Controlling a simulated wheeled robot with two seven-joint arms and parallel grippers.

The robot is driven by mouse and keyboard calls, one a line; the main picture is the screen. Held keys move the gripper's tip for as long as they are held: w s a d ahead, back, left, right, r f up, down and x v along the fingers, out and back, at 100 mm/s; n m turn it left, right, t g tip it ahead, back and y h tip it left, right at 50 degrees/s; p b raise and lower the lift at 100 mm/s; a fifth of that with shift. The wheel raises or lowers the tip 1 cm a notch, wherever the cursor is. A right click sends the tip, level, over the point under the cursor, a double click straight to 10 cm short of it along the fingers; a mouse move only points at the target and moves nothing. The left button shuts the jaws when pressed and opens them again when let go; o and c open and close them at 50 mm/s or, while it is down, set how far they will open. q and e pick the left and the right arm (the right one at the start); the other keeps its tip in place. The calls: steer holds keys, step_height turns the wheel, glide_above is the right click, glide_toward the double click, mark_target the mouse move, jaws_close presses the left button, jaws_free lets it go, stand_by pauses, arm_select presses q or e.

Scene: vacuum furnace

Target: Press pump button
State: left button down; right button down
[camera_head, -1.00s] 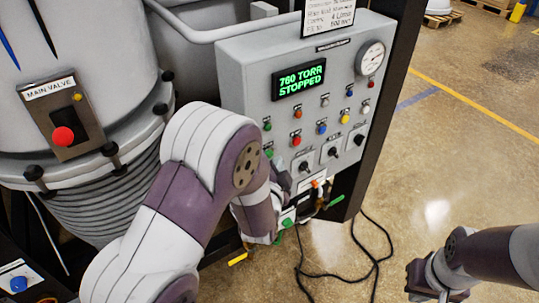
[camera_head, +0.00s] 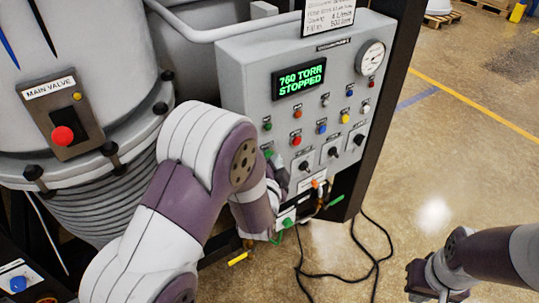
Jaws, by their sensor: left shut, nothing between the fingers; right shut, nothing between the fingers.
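The grey control panel (camera_head: 240,80) stands in the middle, with a display (camera_head: 299,80) reading "760 TORR STOPPED". It carries rows of small coloured buttons, among them a green one (camera_head: 267,126), a red one (camera_head: 296,140) and a blue one (camera_head: 321,128). Their labels are too small to read, so I cannot tell which is the pump button. My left gripper (camera_head: 277,162) is shut at the panel's lower left, by the lower end of the left button column; contact cannot be told. My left arm hides the panel's lower left corner. My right gripper (camera_head: 418,280) is shut, low at the right, away from the panel.
A large grey vessel (camera_head: 80,110) with a "MAIN VALVE" box (camera_head: 62,118) and red button stands at the left. Black switches (camera_head: 333,152) line the panel's lower part, and a gauge (camera_head: 371,58) sits upper right. Black cables (camera_head: 350,275) lie on the floor. Open floor lies right.

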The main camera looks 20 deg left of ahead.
arm_select(q)
steer(key=shift+w+a, duration=0.2)
steer(key=shift+a, duration=0.1)
stand_by(0.9)
steer(key=shift+d, duration=0.1)
steer(key=shift+s+d, duration=0.5)
steer(key=shift+d, duration=0.05)
steer(key=s+d, duration=0.1)
steer(key=d, duration=0.1)
steer(key=s+d, duration=0.2)
stand_by(0.3)
stand_by(0.7)
